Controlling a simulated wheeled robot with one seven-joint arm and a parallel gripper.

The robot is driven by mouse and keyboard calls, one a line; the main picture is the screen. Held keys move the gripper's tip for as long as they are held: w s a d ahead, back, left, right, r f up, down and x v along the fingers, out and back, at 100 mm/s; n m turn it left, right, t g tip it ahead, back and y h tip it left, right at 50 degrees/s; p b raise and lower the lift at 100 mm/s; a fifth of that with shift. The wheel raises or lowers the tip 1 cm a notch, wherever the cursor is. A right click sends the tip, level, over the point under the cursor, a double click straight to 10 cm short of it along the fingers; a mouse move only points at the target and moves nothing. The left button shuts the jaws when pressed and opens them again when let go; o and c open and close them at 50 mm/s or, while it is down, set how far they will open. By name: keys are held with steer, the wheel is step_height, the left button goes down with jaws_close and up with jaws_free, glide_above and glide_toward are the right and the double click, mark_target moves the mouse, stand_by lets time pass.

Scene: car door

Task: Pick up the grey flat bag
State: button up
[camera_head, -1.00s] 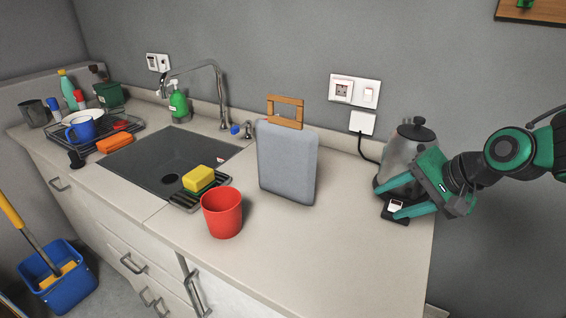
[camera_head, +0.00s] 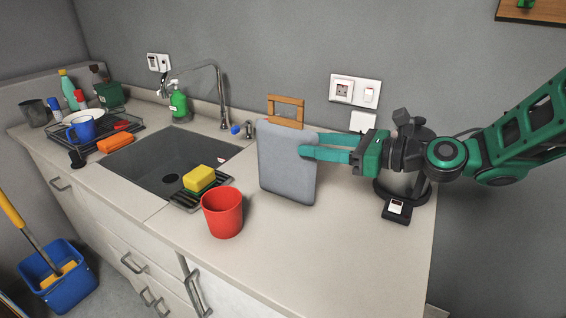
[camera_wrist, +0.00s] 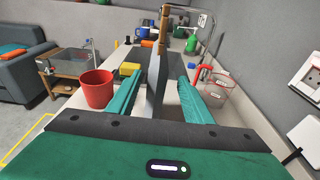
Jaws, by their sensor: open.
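The grey flat bag (camera_head: 286,165) stands upright on the counter, with a wooden frame-shaped handle showing above it. My gripper (camera_head: 310,153) reaches in from the right at the bag's right edge. One teal finger lies in front of the bag's face in the head view; the other is mostly hidden behind the bag. In the wrist view the bag (camera_wrist: 157,75) appears edge-on between the two spread fingers, with visible gaps on both sides. My gripper is open around the bag's edge.
A red cup (camera_head: 222,212) stands left of the bag, near the sink (camera_head: 165,160) with a yellow sponge (camera_head: 199,178). Wall sockets (camera_head: 354,91) are behind. The front right counter is clear.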

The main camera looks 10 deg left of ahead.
mark_target(286, 142)
steer(key=shift+x, duration=4.35)
steer(key=shift+s+f, duration=0.1)
steer(key=shift+f, duration=0.05)
jaws_close()
